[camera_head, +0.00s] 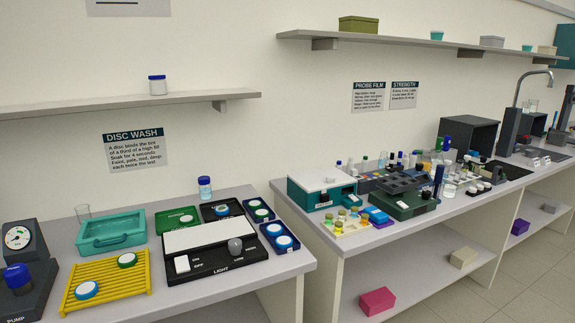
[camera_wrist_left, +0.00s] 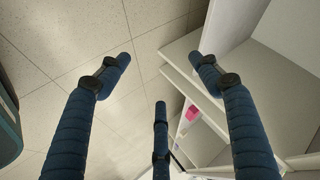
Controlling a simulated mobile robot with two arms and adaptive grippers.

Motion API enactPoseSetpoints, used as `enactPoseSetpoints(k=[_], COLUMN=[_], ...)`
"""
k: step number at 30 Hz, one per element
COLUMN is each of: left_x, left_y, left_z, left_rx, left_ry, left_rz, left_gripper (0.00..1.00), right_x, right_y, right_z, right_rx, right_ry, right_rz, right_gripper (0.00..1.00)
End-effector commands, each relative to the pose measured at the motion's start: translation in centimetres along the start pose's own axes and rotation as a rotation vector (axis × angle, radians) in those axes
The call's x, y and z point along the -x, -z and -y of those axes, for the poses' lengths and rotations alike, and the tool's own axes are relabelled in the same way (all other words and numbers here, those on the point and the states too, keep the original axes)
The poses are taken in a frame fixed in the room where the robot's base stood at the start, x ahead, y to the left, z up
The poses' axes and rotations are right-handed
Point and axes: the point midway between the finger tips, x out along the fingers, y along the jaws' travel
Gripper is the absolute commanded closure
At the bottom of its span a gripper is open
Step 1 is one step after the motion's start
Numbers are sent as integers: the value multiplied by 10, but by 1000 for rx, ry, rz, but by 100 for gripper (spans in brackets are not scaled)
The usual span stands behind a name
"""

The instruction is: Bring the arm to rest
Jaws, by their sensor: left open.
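My left gripper (camera_wrist_left: 160,80) shows in the left wrist view with its blue ribbed fingers spread wide apart. It is open and nothing is between the fingers. It hangs over the tiled floor (camera_wrist_left: 145,135), beside the white bench shelving (camera_wrist_left: 185,60). Neither of my arms nor grippers shows in the head view. My right gripper is not in either view.
In the head view, the left bench holds a yellow rack (camera_head: 108,284), a teal tray (camera_head: 110,232) and a black light box (camera_head: 213,252). The right bench holds a teal-and-white box (camera_head: 321,188) and several bottles. A pink box (camera_head: 377,301) sits on the lower shelf.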

Motion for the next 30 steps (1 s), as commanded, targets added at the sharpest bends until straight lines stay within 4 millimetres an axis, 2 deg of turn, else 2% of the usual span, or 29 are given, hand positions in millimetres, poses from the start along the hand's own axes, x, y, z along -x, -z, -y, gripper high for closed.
enactPoseSetpoints(k=[1, 6, 9, 12, 15, 18, 30], left_x=[10, 54, 84, 112, 132, 143, 144], left_y=[-34, -131, -175, -207, -225, -234, -236], left_z=[-25, -100, -142, -175, -197, -208, -210], left_rx=[66, 267, 367, 444, 493, 519, 524], left_ry=[-25, -88, -121, -144, -161, -168, -170], left_rz=[77, 319, 444, 545, 610, 644, 650], left_gripper=[36, 36, 36, 36, 36, 36, 36], right_x=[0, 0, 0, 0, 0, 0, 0], right_y=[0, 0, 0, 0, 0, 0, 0], right_z=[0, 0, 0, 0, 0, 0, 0], right_rx=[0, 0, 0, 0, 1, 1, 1], right_ry=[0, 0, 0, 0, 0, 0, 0], right_rz=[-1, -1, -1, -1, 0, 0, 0], right_gripper=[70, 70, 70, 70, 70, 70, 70])
